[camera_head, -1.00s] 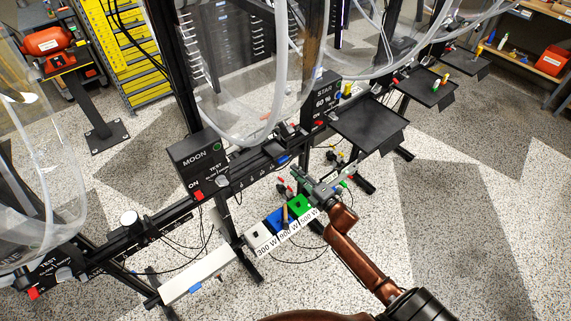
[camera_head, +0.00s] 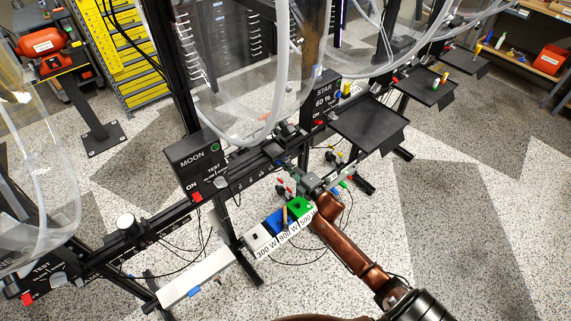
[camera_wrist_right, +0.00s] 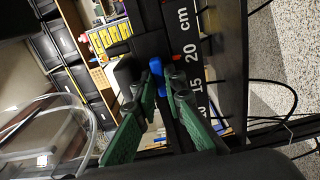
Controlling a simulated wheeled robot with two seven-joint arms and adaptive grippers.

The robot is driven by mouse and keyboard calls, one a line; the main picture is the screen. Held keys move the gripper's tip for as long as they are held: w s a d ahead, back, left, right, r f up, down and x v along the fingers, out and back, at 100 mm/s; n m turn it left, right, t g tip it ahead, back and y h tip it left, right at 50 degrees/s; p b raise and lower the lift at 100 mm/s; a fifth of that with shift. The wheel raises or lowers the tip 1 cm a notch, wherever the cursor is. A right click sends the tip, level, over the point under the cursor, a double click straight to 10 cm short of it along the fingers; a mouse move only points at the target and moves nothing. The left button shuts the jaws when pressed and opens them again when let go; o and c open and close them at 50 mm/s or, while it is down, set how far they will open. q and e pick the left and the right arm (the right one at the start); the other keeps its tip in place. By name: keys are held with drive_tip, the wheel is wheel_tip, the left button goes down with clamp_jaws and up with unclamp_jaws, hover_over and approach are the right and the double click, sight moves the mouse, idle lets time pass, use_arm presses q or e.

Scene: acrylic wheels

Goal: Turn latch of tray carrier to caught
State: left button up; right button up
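A black carrier (camera_wrist_right: 150,42) sits on the rail with the centimetre scale (camera_wrist_right: 188,50). A small blue lever (camera_wrist_right: 157,68), which looks like the latch, is on it in the right wrist view. My left gripper is not in view.
A black tray (camera_head: 370,122) sticks out right of the STAR box (camera_head: 324,98). Black uprights, clear wheels and loose cables surround the rail. The floor at right is open.

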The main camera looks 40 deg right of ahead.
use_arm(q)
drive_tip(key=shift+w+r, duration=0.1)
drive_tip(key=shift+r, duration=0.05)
use_arm(e)
clamp_jaws()
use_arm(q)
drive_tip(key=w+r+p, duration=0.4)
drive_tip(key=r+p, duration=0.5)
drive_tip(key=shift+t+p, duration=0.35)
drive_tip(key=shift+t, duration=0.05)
use_arm(e)
drive_tip(key=shift+f+m, duration=0.1)
drive_tip(key=shift+m, duration=8.8)
drive_tip(key=shift+o, duration=2)
unclamp_jaws()
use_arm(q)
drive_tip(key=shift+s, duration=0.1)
